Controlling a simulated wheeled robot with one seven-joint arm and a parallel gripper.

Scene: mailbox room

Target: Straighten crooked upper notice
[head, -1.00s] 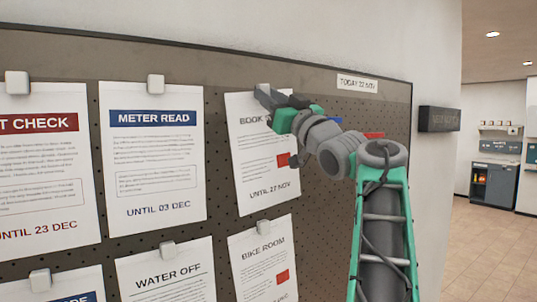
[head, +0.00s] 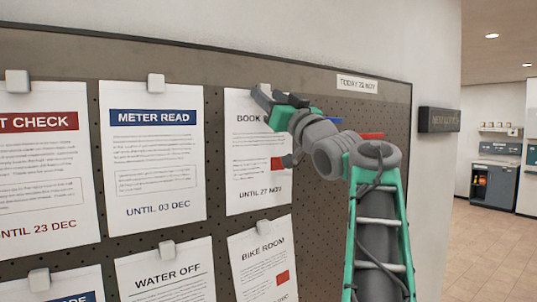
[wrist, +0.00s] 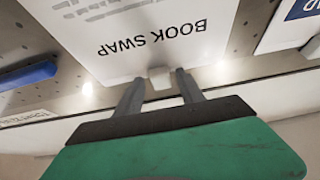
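The upper notice, BOOK SWAP (head: 247,168), hangs on the pegboard under a white clip and looks about level with METER READ beside it. My arm hides its right part in the head view. In the wrist view the notice (wrist: 170,50) appears upside down, with its white clip (wrist: 160,77) at its top edge. My gripper (wrist: 159,75) is open, its two fingers on either side of the clip with a small gap showing at each side. In the head view my gripper (head: 262,95) is at the notice's top edge.
The METER READ notice (head: 153,165) hangs to the left. The BIKE ROOM notice (head: 262,275) hangs tilted below, beside WATER OFF (head: 165,278). A date label (head: 357,83) is at upper right. A blue object (wrist: 28,75) sits on the board near my gripper.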

